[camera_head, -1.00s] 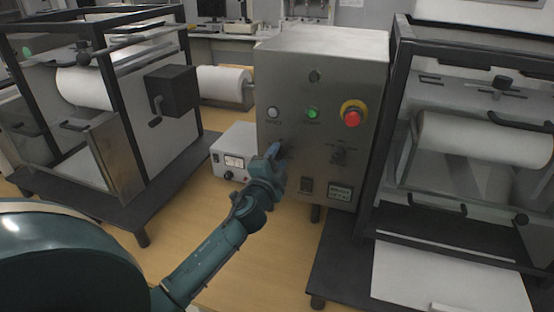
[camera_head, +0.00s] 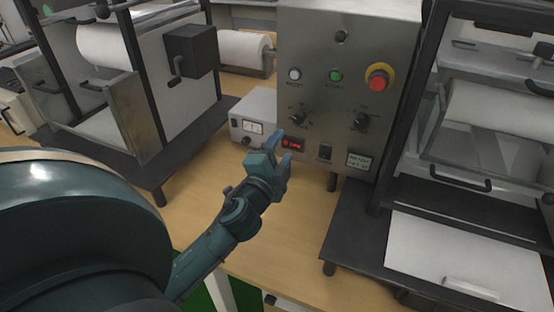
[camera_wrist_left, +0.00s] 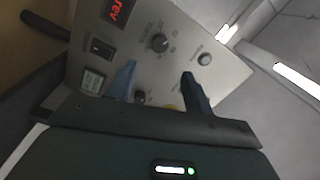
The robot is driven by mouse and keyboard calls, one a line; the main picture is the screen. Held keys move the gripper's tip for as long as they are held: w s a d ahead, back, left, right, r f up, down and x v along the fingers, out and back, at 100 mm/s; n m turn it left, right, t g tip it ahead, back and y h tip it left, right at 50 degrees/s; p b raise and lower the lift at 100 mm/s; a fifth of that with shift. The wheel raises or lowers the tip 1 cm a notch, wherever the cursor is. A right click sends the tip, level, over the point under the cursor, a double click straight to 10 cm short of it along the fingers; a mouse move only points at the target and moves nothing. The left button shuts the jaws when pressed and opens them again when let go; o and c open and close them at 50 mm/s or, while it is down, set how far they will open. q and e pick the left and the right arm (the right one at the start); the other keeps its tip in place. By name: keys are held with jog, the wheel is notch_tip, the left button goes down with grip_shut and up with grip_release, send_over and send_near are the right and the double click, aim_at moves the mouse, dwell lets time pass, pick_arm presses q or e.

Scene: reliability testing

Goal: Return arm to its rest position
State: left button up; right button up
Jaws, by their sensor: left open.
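My left gripper (camera_head: 286,158) is in front of the lower left part of the grey control panel (camera_head: 320,55), apart from it as far as I can tell. Its two fingers are spread with nothing between them. In the left wrist view the open fingers (camera_wrist_left: 160,85) show against the tilted panel (camera_wrist_left: 218,68). The panel has a left black knob (camera_head: 297,116), a right knob (camera_head: 361,121), a green button (camera_head: 336,75), a red emergency button on a yellow ring (camera_head: 379,77), a red display (camera_head: 292,143) and a small meter screen (camera_head: 358,161). My right gripper does not show.
A white box with a dial (camera_head: 252,118) stands left of the panel. Framed roller machines stand at the left (camera_head: 150,100) and right (camera_head: 480,190), on dark bases. The wooden table (camera_head: 290,235) is bare in front of the panel.

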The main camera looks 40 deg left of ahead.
pick_arm(q)
jog(key=shift+v, duration=1.15)
jog(key=s+d+f+n+g+h, duration=0.3)
jog(key=s+d+f, duration=0.4)
jog(key=f, duration=0.4)
jog(key=s+d+f+n+g+h, duration=0.4)
jog(key=s+d+f, duration=0.3)
jog(key=d+f, duration=0.3)
jog(key=shift+s+d+f+n+g+h, duration=0.25)
jog(key=shift+s+f+n+g+h, duration=0.1)
jog(key=shift+f+n+h, duration=0.35)
